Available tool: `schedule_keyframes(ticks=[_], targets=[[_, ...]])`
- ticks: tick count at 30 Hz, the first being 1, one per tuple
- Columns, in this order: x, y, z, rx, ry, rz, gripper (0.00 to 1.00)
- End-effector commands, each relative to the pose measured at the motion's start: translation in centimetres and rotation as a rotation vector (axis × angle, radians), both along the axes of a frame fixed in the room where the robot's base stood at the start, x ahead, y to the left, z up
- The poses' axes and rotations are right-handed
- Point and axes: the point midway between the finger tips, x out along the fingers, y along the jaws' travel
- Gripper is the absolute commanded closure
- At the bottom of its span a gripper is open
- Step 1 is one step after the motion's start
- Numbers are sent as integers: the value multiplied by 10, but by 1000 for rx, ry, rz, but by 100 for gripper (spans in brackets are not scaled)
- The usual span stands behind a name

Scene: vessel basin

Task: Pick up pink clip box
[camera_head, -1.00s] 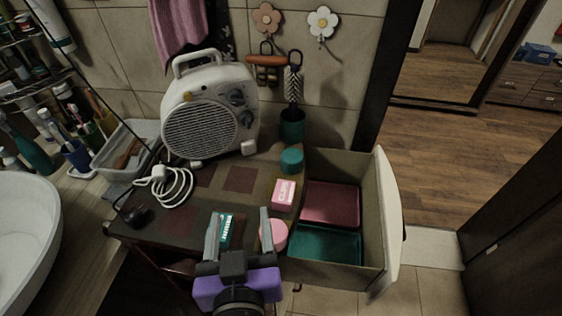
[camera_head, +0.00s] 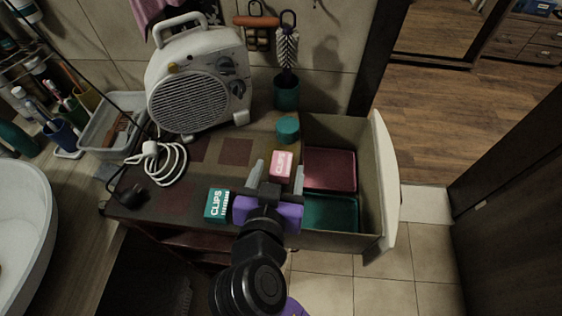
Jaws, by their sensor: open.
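The pink clip box (camera_head: 281,167) sits on the dark cabinet top, near its right edge beside the open drawer. My gripper (camera_head: 277,176) is open, its two grey fingers pointing away from me toward the pink box. In this view the box shows between and just beyond the fingertips. I cannot tell whether the fingers are at its height or touch it. The near part of the box is partly hidden by the gripper.
A teal clips box (camera_head: 216,205) lies left of my gripper. A teal round container (camera_head: 287,129) stands behind the pink box. The open drawer (camera_head: 384,190) holds a dark red tray (camera_head: 330,168) and a teal tray (camera_head: 331,212). A white heater (camera_head: 200,85) and coiled cable (camera_head: 163,162) are left.

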Motion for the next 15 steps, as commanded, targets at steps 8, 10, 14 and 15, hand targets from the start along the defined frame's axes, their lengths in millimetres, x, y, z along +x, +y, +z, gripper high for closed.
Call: schedule_keyframes(ticks=[8, 10, 14, 15], targets=[[20, -1, -8, 1, 0, 2, 36], [20, -1, -8, 1, 0, 2, 36], [20, -1, -8, 1, 0, 2, 42], [20, -1, -8, 1, 0, 2, 50]])
